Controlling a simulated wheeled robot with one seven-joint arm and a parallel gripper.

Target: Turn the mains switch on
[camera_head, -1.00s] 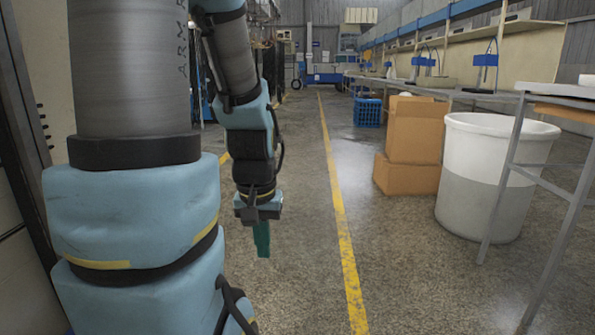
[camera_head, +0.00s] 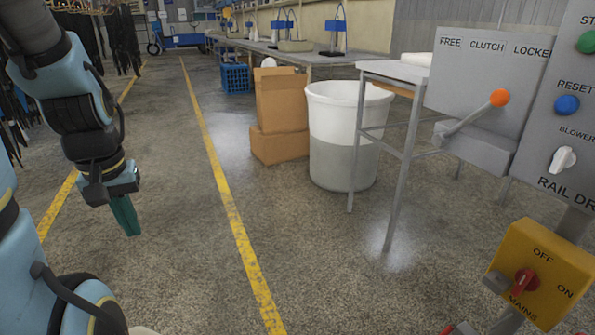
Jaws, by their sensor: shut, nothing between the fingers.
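The mains switch (camera_head: 527,280) is a red rotary knob on a yellow box (camera_head: 548,262) at the lower right of the head view. The box is marked OFF at the top, ON at the right and MAINS below. The knob's exact pointing is hard to tell, but it leans up toward the OFF side. My gripper (camera_head: 126,216) hangs at the left with green fingers pointing down, shut and empty. It is far to the left of the yellow box, over open floor.
A grey panel carries a clutch lever with an orange ball (camera_head: 499,97), a green button (camera_head: 588,42), a blue RESET button (camera_head: 567,105) and a white BLOWER knob (camera_head: 562,159). A metal table (camera_head: 393,71), white bin (camera_head: 345,105) and cardboard boxes (camera_head: 281,113) stand behind. Middle floor is clear.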

